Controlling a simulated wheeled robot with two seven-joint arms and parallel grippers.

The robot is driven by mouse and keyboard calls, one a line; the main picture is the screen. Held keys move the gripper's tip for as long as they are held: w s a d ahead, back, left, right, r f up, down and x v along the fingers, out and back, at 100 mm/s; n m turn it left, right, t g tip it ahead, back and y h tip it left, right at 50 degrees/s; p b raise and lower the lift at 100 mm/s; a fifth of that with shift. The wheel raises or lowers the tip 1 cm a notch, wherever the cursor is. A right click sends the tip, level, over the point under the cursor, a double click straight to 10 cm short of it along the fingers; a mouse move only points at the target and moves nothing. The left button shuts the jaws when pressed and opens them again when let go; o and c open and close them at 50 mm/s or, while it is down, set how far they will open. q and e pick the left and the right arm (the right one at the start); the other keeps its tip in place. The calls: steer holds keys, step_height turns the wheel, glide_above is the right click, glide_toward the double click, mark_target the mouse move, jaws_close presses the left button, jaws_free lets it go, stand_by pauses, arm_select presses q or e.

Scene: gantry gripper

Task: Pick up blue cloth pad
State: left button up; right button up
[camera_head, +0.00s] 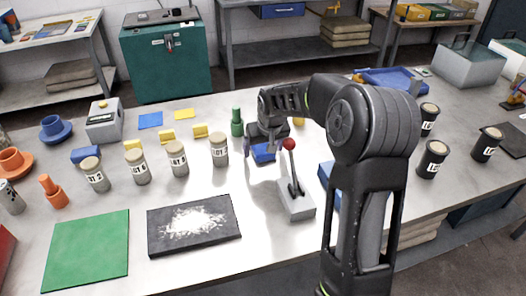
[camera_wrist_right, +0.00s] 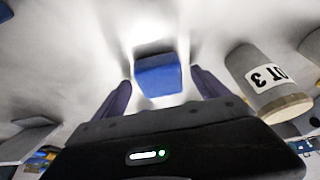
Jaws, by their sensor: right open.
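A small blue block-like pad (camera_head: 263,153) lies on the grey-white table under my right gripper (camera_head: 267,146). In the right wrist view the blue pad (camera_wrist_right: 159,76) sits between the two spread purple fingers of the right gripper (camera_wrist_right: 162,86), with gaps on both sides. The right gripper is open and empty, pointing down at the pad. A flat blue square (camera_head: 150,120) also lies farther left on the table; I cannot tell its material. My left gripper is not in view.
A labelled jar (camera_head: 220,150) stands just left of the right gripper, and a green bottle (camera_head: 237,122) behind it. A red-knobbed lever on a grey base (camera_head: 297,205) stands close in front. A dark tray with white powder (camera_head: 194,224) and a green mat (camera_head: 87,250) lie front left.

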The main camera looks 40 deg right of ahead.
mark_target(264, 149)
stand_by(0.3)
steer(key=c, duration=1.5)
steer(key=shift+o, duration=0.2)
steer(key=shift+r, duration=0.15)
step_height(264, 149, up, 10)
steer(key=b, duration=0.1)
